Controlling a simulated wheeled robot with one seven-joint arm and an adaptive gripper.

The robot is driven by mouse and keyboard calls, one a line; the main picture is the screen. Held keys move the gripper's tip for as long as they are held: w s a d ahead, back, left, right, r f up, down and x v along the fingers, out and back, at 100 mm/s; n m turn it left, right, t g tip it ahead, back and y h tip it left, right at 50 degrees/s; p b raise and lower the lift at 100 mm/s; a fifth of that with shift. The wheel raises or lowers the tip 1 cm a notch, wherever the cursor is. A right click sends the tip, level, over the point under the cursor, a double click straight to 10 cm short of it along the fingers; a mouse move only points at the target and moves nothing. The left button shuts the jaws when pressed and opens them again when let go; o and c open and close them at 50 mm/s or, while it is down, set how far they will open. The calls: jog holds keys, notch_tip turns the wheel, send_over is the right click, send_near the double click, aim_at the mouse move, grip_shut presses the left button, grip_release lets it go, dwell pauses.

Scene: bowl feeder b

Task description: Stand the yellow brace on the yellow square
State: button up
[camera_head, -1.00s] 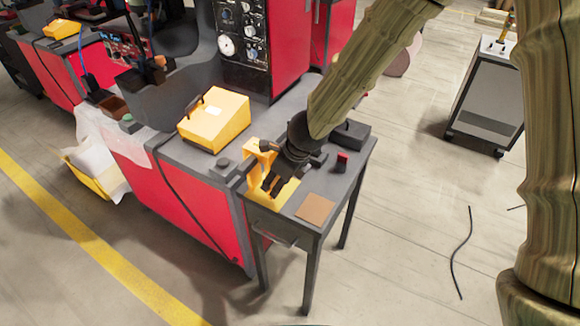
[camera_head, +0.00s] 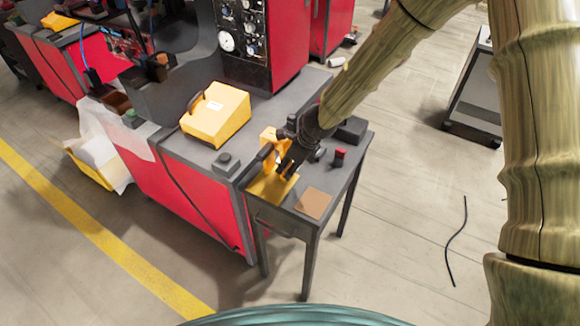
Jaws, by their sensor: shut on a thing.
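The yellow brace (camera_head: 268,137) is at my dark gripper (camera_head: 283,163), above the left back part of the small grey table. My gripper is shut on it, and its fingers and wrist hide part of the brace. The yellow square (camera_head: 264,190) lies flat on the table top, just below and in front of the fingers. The brace is over or just behind the back edge of the square. I cannot tell whether its foot touches the table.
A brown square (camera_head: 313,204) lies on the small table (camera_head: 297,222), right of the yellow one. A red-topped block (camera_head: 339,157) and a dark box (camera_head: 351,131) stand behind. A yellow case (camera_head: 216,115) and a button box (camera_head: 226,164) sit on the adjoining bench.

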jog(key=shift+f, duration=0.6)
jog(key=shift+f, duration=0.1)
jog(key=o, duration=1.4)
jog(key=shift+c, duration=0.2)
jog(key=v, duration=1.2)
